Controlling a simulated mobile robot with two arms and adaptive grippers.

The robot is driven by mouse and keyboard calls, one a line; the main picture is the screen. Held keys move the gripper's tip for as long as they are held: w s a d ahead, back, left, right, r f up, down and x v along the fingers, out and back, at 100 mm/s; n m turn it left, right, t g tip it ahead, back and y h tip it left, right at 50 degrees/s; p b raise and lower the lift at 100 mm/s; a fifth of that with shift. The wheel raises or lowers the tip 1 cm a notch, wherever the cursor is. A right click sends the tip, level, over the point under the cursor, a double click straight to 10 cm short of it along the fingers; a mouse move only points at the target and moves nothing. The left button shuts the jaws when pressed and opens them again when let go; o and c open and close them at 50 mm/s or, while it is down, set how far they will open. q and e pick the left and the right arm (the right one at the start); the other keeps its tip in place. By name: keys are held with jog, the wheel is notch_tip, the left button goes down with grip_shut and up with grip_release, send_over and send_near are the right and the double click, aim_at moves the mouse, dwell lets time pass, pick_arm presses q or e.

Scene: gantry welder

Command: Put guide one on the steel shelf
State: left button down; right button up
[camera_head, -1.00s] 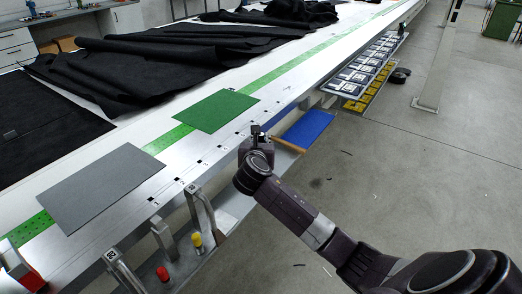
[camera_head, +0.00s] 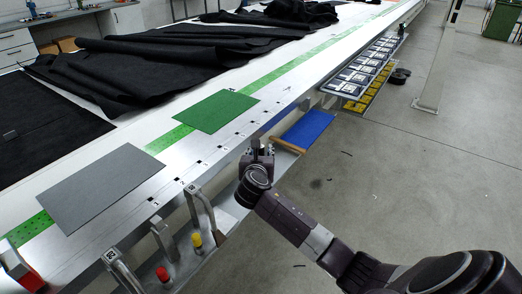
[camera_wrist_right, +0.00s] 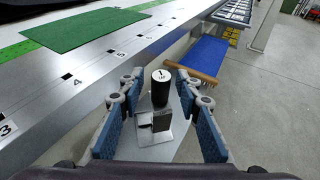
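Guide one (camera_wrist_right: 161,88), a black cylinder with a white top marked 1 on a bent metal bracket, is between the fingers of my right gripper (camera_wrist_right: 158,84) in the right wrist view. The fingers are apart, with a gap on each side of the cylinder. The bracket appears to stand on the grey steel shelf (camera_wrist_right: 187,146) beside the table; its exact contact is hard to see. The shelf (camera_head: 228,203) runs below the table edge. My left gripper is out of view.
Upright metal brackets (camera_head: 203,207) with yellow (camera_head: 197,241) and red (camera_head: 162,273) knobs stand along the near shelf. A blue board (camera_head: 308,128) with a wooden edge lies beyond my gripper. Green (camera_head: 215,110) and grey (camera_head: 100,188) sheets lie on the table.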

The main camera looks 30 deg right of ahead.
jog(key=shift+r, duration=0.1)
jog(key=v, duration=1.2)
